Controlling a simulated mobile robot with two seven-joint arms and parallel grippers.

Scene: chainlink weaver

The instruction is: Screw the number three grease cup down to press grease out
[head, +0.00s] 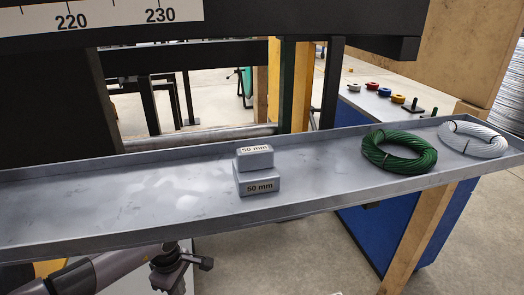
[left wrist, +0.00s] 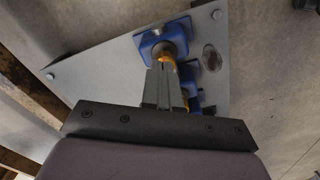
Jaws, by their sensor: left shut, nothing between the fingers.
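In the left wrist view, a blue bearing housing (left wrist: 183,33) with a round metal part in it is fixed to a grey plate (left wrist: 115,68). A brass-yellow piece (left wrist: 168,60), perhaps a grease cup, shows just beyond my left gripper (left wrist: 160,66). The gripper's fingers are together and empty, pointing at the housing. I cannot tell whether they touch it. A second blue housing (left wrist: 189,74) is partly hidden behind the fingers. No number is readable, so I cannot tell which cup is number three. My right gripper is not in view.
In the head view, a long grey tray (head: 110,200) crosses above my left arm. It holds two stacked 50 mm blocks (head: 258,184), a green coil (head: 399,153) and a white coil (head: 474,140).

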